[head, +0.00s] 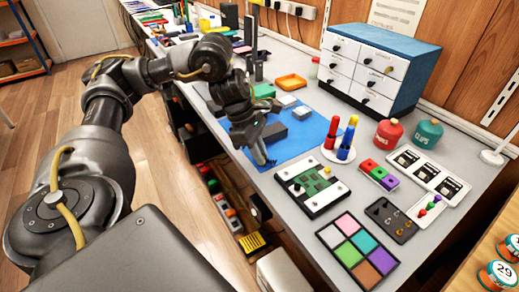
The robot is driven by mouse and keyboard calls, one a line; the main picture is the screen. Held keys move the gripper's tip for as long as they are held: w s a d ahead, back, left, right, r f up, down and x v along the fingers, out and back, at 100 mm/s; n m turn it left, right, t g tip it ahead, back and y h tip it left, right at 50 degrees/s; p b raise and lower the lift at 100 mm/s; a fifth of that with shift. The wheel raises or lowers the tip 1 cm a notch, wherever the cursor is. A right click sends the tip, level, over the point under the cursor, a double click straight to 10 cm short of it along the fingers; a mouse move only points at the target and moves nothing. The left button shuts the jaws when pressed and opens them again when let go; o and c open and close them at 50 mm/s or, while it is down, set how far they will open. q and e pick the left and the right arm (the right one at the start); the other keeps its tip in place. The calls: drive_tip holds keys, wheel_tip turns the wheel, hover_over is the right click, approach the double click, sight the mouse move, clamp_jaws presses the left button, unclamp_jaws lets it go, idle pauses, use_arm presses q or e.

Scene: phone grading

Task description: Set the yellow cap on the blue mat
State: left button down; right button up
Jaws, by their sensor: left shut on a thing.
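The blue mat (300,140) lies on the grey bench near its left edge. A small yellow piece, which looks like the yellow cap (353,120), is on top of a blue peg (346,141) on a white base, right of the mat. My left gripper (262,158) points down over the mat's left part, apart from that peg. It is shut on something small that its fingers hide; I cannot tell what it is. A dark grey block (275,131) is beside the fingers on the mat. My right gripper is out of view.
A red peg (331,132) stands beside the blue one. A circuit board (312,185) and a colour-swatch tray (357,249) are nearer. A drawer cabinet (376,67), a red jar (388,134) and a teal jar (426,133) stand right. An orange tray (291,82) lies behind the mat.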

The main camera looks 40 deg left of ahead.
use_arm(q)
drive_tip(key=shift+f, duration=0.1)
idle(0.6)
drive_tip(key=c, duration=0.9)
unclamp_jaws()
drive_tip(key=shift+r+p, duration=0.6)
drive_tip(key=shift+r, duration=0.05)
